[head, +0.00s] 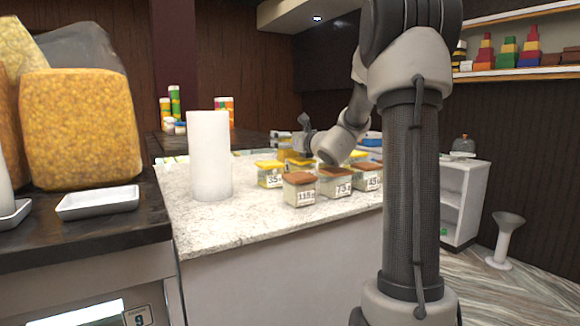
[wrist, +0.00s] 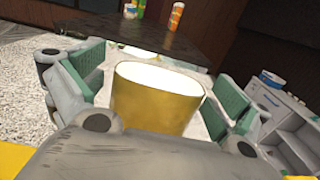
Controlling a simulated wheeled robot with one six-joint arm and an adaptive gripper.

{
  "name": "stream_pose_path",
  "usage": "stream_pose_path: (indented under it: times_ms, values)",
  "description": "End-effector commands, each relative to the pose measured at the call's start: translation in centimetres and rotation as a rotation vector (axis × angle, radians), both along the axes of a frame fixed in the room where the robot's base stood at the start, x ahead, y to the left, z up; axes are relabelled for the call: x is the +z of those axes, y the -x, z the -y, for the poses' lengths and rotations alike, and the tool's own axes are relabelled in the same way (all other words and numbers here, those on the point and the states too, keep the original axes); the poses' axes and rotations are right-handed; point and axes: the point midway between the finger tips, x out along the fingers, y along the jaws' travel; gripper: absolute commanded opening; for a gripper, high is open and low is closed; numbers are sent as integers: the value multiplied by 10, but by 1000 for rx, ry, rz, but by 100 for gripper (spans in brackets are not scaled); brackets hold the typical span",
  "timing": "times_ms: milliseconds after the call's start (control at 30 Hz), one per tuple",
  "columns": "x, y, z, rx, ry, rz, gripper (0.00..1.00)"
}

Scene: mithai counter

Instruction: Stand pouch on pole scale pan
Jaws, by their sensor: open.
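My gripper (wrist: 156,86) is open, its green-padded fingers apart on either side of a yellow-gold round object with a pale top (wrist: 156,105). I cannot tell whether the pads touch it, or whether it is the pouch. In the head view my gripper (head: 303,138) is low over the far part of the pale counter, behind the jars; its fingers are too small to read. No pouch can be made out for sure. A white stand with a flared, dish-like top (head: 508,219) is on the floor at right; I cannot tell whether it is the pole scale.
Several brown- and yellow-lidded jars (head: 299,188) stand on the speckled counter (head: 225,226). A white roll (head: 209,155) stands left of them. A white tray (head: 97,202) and large yellow grainy blocks (head: 82,128) are at left. A white cabinet (head: 463,198) is at right.

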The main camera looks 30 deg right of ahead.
Motion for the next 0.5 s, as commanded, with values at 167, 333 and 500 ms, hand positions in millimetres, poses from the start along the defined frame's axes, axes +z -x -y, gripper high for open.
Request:
stream_pose_path:
  times_ms: [167,333,500]
  values:
    - [0,0,0,0,0,0,78]
    - [0,0,0,0,0,0,64]
    - [0,1,0,0,0,0,62]
